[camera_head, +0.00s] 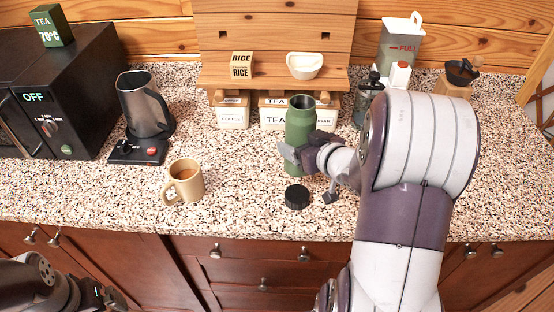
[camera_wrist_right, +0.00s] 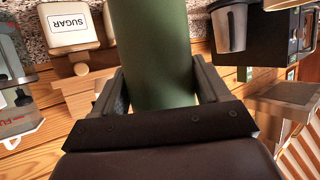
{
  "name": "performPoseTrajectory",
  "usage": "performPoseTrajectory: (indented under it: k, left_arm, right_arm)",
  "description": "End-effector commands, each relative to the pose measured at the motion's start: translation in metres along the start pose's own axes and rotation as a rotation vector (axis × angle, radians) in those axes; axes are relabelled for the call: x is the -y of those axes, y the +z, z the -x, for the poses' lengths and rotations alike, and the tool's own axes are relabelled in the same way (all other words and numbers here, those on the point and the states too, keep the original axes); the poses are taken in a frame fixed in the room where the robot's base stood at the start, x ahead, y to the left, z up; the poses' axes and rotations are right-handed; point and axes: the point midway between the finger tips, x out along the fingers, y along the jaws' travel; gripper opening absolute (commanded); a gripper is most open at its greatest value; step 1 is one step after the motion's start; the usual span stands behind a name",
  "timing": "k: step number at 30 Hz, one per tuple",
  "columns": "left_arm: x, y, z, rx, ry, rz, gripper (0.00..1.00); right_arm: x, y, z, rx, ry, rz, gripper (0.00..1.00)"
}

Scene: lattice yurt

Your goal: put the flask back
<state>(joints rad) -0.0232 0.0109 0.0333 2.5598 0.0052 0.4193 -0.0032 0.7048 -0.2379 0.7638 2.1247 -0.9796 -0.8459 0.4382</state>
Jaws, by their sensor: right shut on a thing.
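The green flask (camera_head: 299,122) stands upright on the speckled counter, its top open. My right gripper (camera_head: 301,156) is shut around the flask's body from the right side. In the right wrist view the green flask (camera_wrist_right: 156,50) fills the space between the two fingers of my right gripper (camera_wrist_right: 160,90). Whether its base touches the counter is hard to tell. A black round cap (camera_head: 297,196) lies on the counter in front of the flask. My left arm shows at the lower left, with its gripper (camera_head: 108,297) partly cut off by the picture edge.
A tan mug (camera_head: 184,182) of brown drink stands left of the cap. A kettle (camera_head: 144,106) on its base and a black microwave (camera_head: 60,90) are further left. A wooden shelf (camera_head: 270,78) with canisters is behind the flask. A grinder and containers stand at right. The front-left counter is clear.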

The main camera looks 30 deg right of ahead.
Motion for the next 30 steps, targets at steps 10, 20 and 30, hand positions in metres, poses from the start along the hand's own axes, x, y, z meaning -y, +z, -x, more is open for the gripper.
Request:
performPoseTrajectory:
  k: [10, 20, 30]
  left_arm:
    - [0.0, 0.001, -0.009, 0.0, 0.0, 0.0, 1.0]
    - [0.0, 0.001, -0.01, 0.0, 0.0, 0.0, 1.0]
    - [0.0, 0.002, -0.013, 0.0, 0.0, 0.0, 1.0]
  right_arm:
    - [0.025, 0.014, -0.081, -0.001, -0.001, 0.001, 0.33]
    - [0.025, 0.051, -0.098, -0.001, 0.001, 0.002, 0.33]
    - [0.025, 0.054, -0.099, 0.0, 0.001, 0.001, 0.92]
